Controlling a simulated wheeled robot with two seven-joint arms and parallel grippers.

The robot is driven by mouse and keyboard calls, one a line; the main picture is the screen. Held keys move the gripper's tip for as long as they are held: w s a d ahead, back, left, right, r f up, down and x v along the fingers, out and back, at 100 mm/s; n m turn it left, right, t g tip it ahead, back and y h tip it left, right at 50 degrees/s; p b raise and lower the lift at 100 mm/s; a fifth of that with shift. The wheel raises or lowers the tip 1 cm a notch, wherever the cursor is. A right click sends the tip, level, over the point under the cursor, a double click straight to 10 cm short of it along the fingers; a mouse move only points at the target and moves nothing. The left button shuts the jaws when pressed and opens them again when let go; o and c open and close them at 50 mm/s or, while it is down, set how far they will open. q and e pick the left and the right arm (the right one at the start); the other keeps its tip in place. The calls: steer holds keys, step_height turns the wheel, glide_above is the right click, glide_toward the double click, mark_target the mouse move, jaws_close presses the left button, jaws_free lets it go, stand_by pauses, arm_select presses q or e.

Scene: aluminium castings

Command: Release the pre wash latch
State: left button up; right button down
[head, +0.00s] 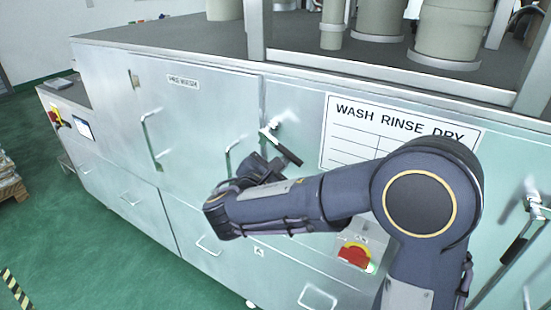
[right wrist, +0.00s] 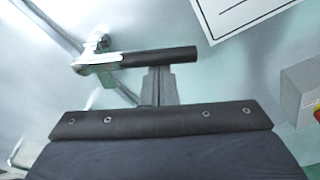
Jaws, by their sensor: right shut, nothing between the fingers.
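The pre wash door (head: 185,115) is a flat metal panel with a "PRE WASH" label (head: 183,82) and looks closed. The latch (head: 282,147) to the right of this door has a metal pivot and a black grip slanting down to the right. In the right wrist view the latch's black grip (right wrist: 160,57) lies almost level across the picture. My right gripper (head: 264,168) is shut, just below the grip; its fingers (right wrist: 160,82) point up at the grip's middle. Whether they touch it I cannot tell. My left gripper is not in view.
A "WASH RINSE DRY" sign (head: 395,135) is right of the latch. A red and yellow switch (head: 355,255) sits below my right forearm. A second latch (head: 520,235) is at far right. Bar handles (head: 152,140) stick out from the doors. Green floor (head: 75,215) is open at left.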

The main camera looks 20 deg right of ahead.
steer(key=shift+s+d+r, duration=0.2)
steer(key=shift+r, duration=0.25)
steer(key=shift+s+d+r, duration=0.15)
steer(key=shift+s+r, duration=0.05)
steer(key=shift+r, duration=0.2)
steer(key=shift+s+d+r+p, duration=0.1)
steer(key=shift+r+p, duration=0.05)
steer(key=shift+r, duration=0.2)
steer(key=shift+s+d+r+p, duration=0.1)
steer(key=shift+r+p, duration=0.05)
steer(key=shift+r, duration=0.35)
steer(key=b, duration=0.5)
glide_toward(288, 153)
step_height(288, 153, down, 3)
steer(key=shift+s+a+r, duration=0.2)
steer(key=shift+s+a, duration=0.1)
steer(key=shift+a, duration=0.05)
